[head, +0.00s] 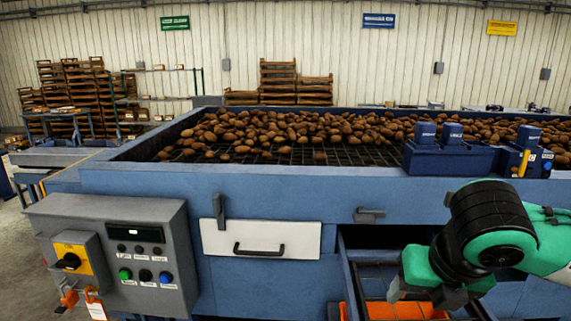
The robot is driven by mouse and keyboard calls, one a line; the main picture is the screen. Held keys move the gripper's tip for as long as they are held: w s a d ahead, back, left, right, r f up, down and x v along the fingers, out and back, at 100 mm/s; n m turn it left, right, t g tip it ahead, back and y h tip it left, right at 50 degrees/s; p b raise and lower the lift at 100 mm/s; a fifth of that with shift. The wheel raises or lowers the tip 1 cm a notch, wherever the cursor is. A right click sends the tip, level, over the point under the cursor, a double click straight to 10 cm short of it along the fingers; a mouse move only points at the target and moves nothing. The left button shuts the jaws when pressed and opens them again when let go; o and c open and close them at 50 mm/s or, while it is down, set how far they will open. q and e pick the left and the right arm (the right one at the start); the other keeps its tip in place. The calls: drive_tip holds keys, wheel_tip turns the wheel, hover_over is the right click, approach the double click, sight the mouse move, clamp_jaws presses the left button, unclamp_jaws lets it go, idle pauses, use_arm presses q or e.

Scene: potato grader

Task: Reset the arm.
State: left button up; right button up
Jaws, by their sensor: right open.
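My right arm, green and black, comes in from the right edge in the head view. Its gripper (424,292) points downward over an open drawer or bay (352,272) in the front of the blue grader (300,190). The jaws are apart, and I see nothing held between them. An orange bin (378,311) lies below the gripper, partly cut off by the bottom edge. My left gripper is not in the picture.
Brown potatoes (290,130) cover the dark grid on top. A grey control box (120,255) with buttons stands at front left, with a padlock and tag (95,305). A white drawer front (260,238) and blue boxes (447,150) are near the arm.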

drive_tip(key=s+a+f+m+y, duration=0.1)
drive_tip(key=a+f+m+y, duration=0.1)
drive_tip(key=a+f+m, duration=0.55)
drive_tip(key=a+f+m+y, duration=0.3)
drive_tip(key=f+m, duration=0.2)
drive_tip(key=f, duration=0.5)
drive_tip(key=s+d+f+m+g+h, duration=0.1)
drive_tip(key=s+d+f+m+h, duration=0.2)
drive_tip(key=s+d+f+m, duration=0.55)
drive_tip(key=s+d+f+m+h, duration=0.2)
drive_tip(key=s+d+f+m, duration=0.3)
drive_tip(key=s+f+m, duration=0.55)
wheel_tip(320, 180, down, 36)
drive_tip(key=w+f+g+b, duration=0.1)
drive_tip(key=w+b, duration=0.1)
drive_tip(key=b, duration=0.4)
use_arm(q)
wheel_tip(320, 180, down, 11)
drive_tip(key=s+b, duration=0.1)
drive_tip(key=b, duration=0.4)
use_arm(e)
drive_tip(key=s+d+f, duration=0.1)
drive_tip(key=s+f, duration=0.8)
drive_tip(key=f, duration=0.3)
drive_tip(key=s+d+f+g, duration=0.1)
drive_tip(key=s+f, duration=0.9)
drive_tip(key=f, duration=0.3)
drive_tip(key=shift+s+d+g, duration=0.3)
drive_tip(key=shift+d, duration=0.05)
